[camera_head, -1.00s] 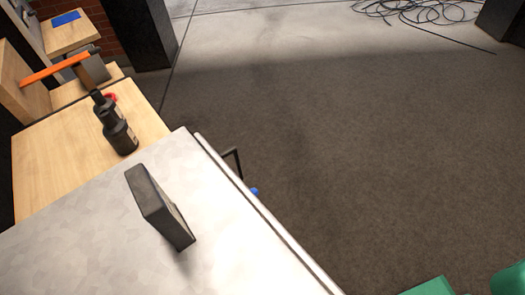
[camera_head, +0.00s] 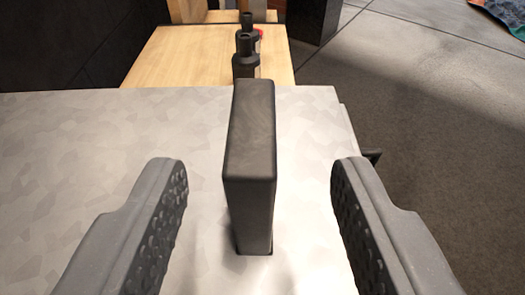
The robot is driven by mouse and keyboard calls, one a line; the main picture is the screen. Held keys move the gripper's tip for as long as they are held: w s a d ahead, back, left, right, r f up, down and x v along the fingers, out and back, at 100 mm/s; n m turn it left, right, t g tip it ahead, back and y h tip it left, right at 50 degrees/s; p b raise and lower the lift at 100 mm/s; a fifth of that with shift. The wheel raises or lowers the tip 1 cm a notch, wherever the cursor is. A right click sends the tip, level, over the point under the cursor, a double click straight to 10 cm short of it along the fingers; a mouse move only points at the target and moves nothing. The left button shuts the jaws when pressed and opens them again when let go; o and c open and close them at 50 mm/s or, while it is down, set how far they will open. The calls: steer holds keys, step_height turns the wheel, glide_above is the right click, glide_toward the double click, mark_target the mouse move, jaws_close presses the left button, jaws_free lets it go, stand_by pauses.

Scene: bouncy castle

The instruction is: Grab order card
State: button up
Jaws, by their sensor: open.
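My gripper (camera_head: 260,178) is open, with one grey padded finger on each side of the picture. Between and beyond the fingers, a dark grey upright block (camera_head: 249,150) stands on a grey mottled metal surface (camera_head: 120,135). The block is narrow seen from this end, and a clear gap separates it from each finger. I cannot make out any card face or writing on it, so I cannot tell whether it is the order card.
Behind the metal surface is a light wooden top (camera_head: 185,55) with dark bottles (camera_head: 246,52) on it and a bit of red beside them. Dark carpet floor (camera_head: 420,130) lies to the right. A colourful cloth or mat (camera_head: 505,12) shows at the far right.

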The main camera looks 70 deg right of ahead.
mark_target(253, 110)
steer(key=shift+x, duration=4.2)
steer(key=shift+w+a, duration=0.15)
jaws_close()
